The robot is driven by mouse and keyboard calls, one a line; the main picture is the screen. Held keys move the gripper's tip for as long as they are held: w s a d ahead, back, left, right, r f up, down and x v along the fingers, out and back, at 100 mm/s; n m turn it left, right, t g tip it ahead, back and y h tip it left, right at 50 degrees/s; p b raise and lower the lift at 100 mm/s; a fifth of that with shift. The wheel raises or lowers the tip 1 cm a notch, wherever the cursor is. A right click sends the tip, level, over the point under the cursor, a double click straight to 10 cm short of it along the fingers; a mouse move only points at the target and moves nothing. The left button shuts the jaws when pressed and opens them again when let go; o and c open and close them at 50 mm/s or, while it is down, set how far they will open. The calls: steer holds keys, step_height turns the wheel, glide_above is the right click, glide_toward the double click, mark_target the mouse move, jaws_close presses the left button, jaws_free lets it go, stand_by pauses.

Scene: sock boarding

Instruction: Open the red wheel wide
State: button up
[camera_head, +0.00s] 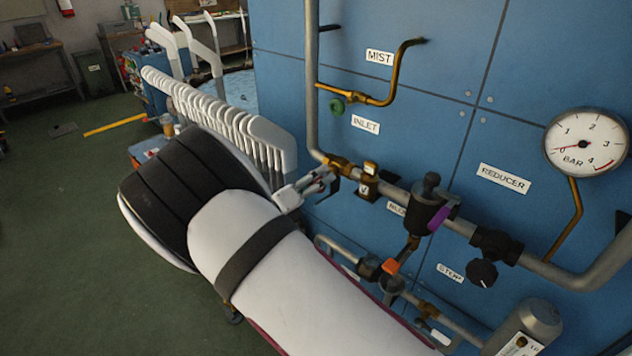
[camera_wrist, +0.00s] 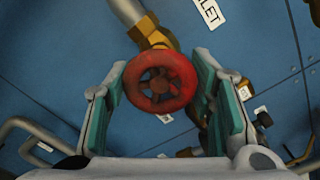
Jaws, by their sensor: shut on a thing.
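The red wheel (camera_wrist: 161,98) sits in the middle of the wrist view, a round handwheel with spokes, mounted on a brass valve body (camera_wrist: 150,35). My gripper (camera_wrist: 161,72) has its teal-padded fingers on both sides of the wheel's rim, shut on it. In the head view my gripper (camera_head: 320,184) reaches the pipe near the brass valve (camera_head: 338,163), just below the INLET label (camera_head: 365,124). The wheel itself is hidden there behind the gripper.
A grey pipe (camera_head: 312,80) comes down the blue panel and runs right past a black-bodied fitting (camera_head: 428,214). A small green handwheel (camera_head: 338,106) is above. A pressure gauge (camera_head: 586,142) reads near zero. A rack of white forms (camera_head: 215,115) stands left of the panel.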

steer(key=n, duration=0.5)
steer(key=shift+f+n, duration=0.1)
steer(key=shift+n, duration=2.4)
steer(key=o, duration=1.2)
steer(key=shift+c, duration=0.2)
steer(key=v, duration=1.2)
